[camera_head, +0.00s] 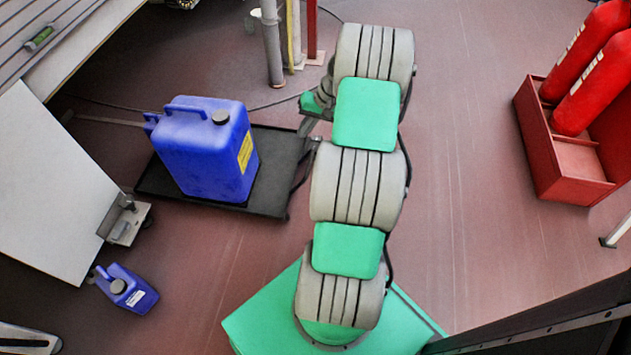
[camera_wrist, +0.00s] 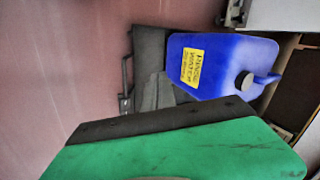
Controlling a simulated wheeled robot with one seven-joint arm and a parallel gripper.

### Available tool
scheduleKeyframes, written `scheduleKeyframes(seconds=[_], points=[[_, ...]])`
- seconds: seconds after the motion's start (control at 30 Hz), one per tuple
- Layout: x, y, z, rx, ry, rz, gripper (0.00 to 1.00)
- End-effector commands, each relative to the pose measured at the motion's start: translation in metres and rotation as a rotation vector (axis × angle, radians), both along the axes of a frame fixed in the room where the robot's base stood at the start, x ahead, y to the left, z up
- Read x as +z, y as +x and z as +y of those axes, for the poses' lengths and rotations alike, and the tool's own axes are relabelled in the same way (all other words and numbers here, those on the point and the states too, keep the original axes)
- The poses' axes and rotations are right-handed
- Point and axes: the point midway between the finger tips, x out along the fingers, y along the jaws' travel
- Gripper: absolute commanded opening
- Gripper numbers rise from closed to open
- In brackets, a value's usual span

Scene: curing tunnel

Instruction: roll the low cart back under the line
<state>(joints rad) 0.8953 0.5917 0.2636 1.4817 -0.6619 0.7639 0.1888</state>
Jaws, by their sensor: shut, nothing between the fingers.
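The low cart (camera_head: 275,150) is a flat black platform on the floor at left centre of the head view. A large blue canister (camera_head: 205,160) with a yellow label stands on it. A thin dark handle (camera_head: 303,165) is on the cart's right side; it also shows in the wrist view (camera_wrist: 126,82), beside the cart (camera_wrist: 150,50). My gripper (camera_head: 312,112) is partly hidden by my arm, up and to the right of the cart in the head view. It is shut and empty, apart from the handle. Its green and dark body (camera_wrist: 170,140) fills the lower wrist view.
A slatted line surface (camera_head: 50,30) is at top left, with a white panel (camera_head: 50,180) below it. A small blue jug (camera_head: 127,290) lies near the panel. Posts (camera_head: 272,45) stand behind the cart. A red rack (camera_head: 560,160) holds red cylinders at right. Floor between is clear.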

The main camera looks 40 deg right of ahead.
Motion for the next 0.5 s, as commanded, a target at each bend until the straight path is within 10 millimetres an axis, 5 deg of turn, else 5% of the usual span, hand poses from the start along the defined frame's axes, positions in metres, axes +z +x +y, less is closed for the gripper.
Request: scheduleKeyframes(seconds=[0.03, 0.2, 0.33, 0.5], points=[[-0.058, -0.017, -0.033, -0.072, 0.057, -0.013, 0.0], [-0.152, -0.063, -0.094, -0.226, 0.181, -0.097, 0.0], [-0.18, -0.081, -0.107, -0.274, 0.22, -0.131, 0.0], [-0.194, -0.075, -0.102, -0.278, 0.227, -0.136, 0.0]])
